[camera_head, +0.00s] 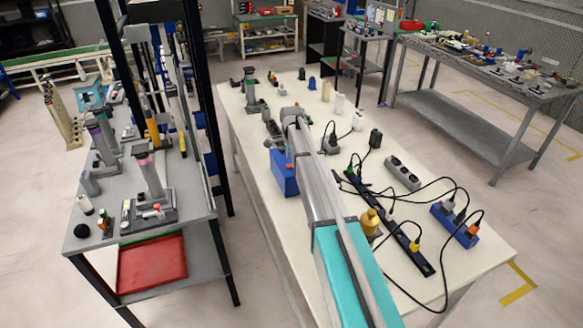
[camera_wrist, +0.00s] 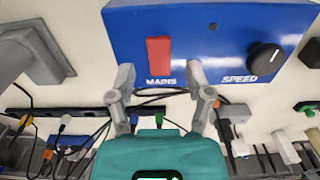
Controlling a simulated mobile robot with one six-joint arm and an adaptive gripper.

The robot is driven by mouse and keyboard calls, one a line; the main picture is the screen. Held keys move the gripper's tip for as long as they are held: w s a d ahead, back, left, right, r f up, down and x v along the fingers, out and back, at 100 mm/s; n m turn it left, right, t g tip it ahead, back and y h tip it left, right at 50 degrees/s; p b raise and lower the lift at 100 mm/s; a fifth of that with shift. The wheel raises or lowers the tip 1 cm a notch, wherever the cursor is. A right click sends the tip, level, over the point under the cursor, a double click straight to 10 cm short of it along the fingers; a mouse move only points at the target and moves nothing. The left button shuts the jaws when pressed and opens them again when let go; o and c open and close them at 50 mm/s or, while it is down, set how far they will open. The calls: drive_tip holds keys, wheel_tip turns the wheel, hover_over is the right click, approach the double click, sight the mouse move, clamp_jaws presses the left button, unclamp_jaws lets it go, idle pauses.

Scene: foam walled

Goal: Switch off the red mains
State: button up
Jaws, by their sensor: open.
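The blue control box (camera_wrist: 225,25) fills the top of the wrist view. Its red mains switch (camera_wrist: 158,56) is a tall rectangle above a white label that reads like MAINS. A black knob (camera_wrist: 264,58) marked SPEED is to its right. My gripper (camera_wrist: 160,71) is open and empty, with one fingertip on each side of the switch in the picture. Whether it touches the box I cannot tell. In the head view a blue box (camera_head: 283,174) stands on the white table beside my arm, which partly hides it. My fingers cannot be made out there.
The white table (camera_head: 465,262) also holds a black power strip (camera_head: 405,238), a grey socket block (camera_head: 402,172), a blue socket box (camera_head: 456,225), a yellow object (camera_head: 369,222) and loose black cables. A grey bench (camera_head: 190,212) with several stands is at the left.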

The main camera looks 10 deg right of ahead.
drive_tip(key=shift+f+b, duration=0.5)
drive_tip(key=shift+f, duration=0.3)
